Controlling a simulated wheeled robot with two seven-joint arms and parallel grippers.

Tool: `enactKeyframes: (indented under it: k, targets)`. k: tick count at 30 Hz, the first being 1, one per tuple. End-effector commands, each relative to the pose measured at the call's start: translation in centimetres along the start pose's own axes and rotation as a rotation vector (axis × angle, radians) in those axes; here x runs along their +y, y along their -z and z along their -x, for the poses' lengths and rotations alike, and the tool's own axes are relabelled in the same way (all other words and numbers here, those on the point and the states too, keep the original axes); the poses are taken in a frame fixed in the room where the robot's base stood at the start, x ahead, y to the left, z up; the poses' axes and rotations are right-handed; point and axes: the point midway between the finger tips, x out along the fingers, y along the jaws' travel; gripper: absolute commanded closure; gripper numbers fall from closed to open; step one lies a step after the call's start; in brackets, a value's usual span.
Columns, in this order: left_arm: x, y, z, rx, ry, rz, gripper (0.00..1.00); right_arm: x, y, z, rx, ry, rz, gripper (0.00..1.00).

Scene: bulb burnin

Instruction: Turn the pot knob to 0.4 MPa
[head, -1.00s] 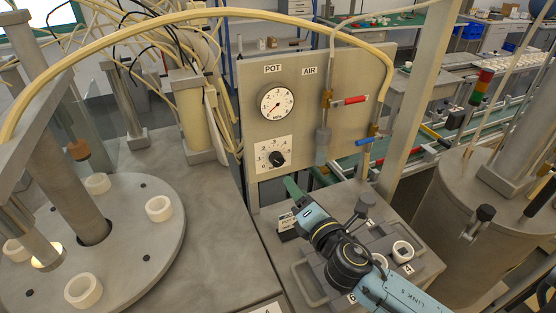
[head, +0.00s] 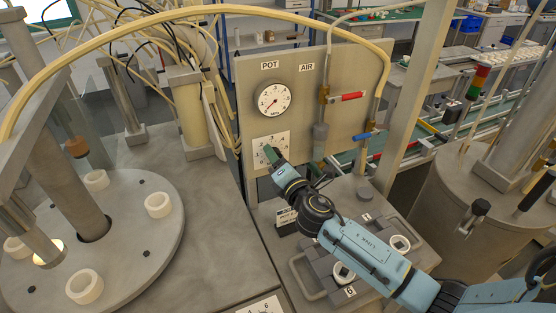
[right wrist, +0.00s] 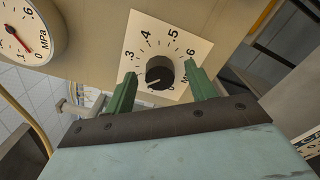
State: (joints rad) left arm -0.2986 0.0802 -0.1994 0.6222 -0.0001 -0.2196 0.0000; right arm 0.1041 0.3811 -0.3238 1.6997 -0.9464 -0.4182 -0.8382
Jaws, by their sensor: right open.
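The black pot knob (right wrist: 159,72) sits on a white numbered dial plate (right wrist: 192,35) in the right wrist view. Its small light mark is on its lower side; the exact reading is unclear. My right gripper (right wrist: 162,75) is open and empty, its green fingers on either side of the knob in the picture; I cannot tell whether they touch it. In the head view, my right gripper (head: 271,154) stands in front of the dial plate (head: 285,137) and hides the knob. The POT gauge (head: 273,100) above it has its red needle near 0.
The upright panel (head: 350,70) also carries an AIR line with a red lever (head: 348,97) and a blue lever (head: 362,137). A round plate (head: 120,215) with white rings is at left.

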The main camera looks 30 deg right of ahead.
Motion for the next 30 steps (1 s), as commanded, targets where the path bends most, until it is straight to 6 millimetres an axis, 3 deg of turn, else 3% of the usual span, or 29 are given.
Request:
enactKeyframes:
  k: [2, 10, 20, 30]
  targets:
    - [0.06, -0.26, 0.01, -0.004, -0.001, 0.000, 0.49, 0.00, 0.01, 0.02, 0.000, 0.000, 0.000, 0.52]
    - [0.09, -0.34, 0.00, -0.006, -0.001, 0.000, 0.49, 0.00, 0.00, 0.04, 0.000, 0.000, 0.000, 0.88]
    - [0.11, -0.34, -0.14, -0.006, -0.001, -0.001, 0.49, -0.02, 0.04, 0.05, 0.000, 0.000, -0.048, 0.88]
    - [0.13, -0.36, -0.62, -0.005, -0.002, -0.001, 0.49, -0.04, 0.08, 0.07, 0.000, 0.000, -0.284, 0.88]
